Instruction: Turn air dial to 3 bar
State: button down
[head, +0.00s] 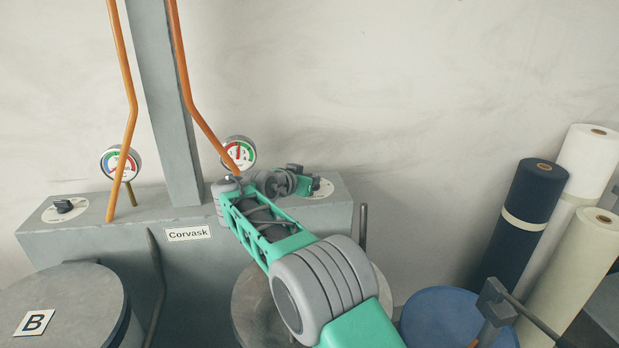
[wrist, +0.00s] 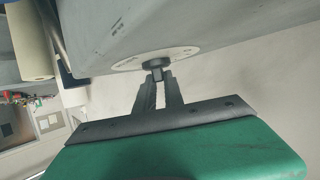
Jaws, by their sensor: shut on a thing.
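In the wrist view my gripper (wrist: 159,76) is shut on a small black dial knob (wrist: 155,65), which stands on a round white dial plate (wrist: 180,57). In the head view my gripper (head: 304,182) is at the right end of the grey housing, where it hides most of that knob; part of the white plate (head: 321,189) shows. A second black knob (head: 64,206) on a white plate is at the left end, apart from my gripper. A round gauge (head: 238,150) stands behind my arm, partly covered by an orange pipe. Its reading and the dial marks are too small to read.
The grey housing (head: 80,238) bears a "Corvask" label (head: 188,234) and a post (head: 160,100) with orange pipes. Another gauge (head: 120,163) is at left. A round lid marked B (head: 85,290) is in front. Rolls (head: 535,190) and a blue round top (head: 450,315) stand at right.

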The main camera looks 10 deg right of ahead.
jog(key=shift+r, duration=0.1)
jog(key=c, duration=1.4)
grip_release()
jog(key=shift+w, duration=0.1)
jog(key=shift+c, duration=0.2)
jog(key=b+v, duration=0.1)
jog(key=v, duration=0.6)
jog(key=shift+s+a+r, duration=0.1)
jog(key=shift+s+a, duration=0.1)
jog(key=shift+s, duration=0.1)
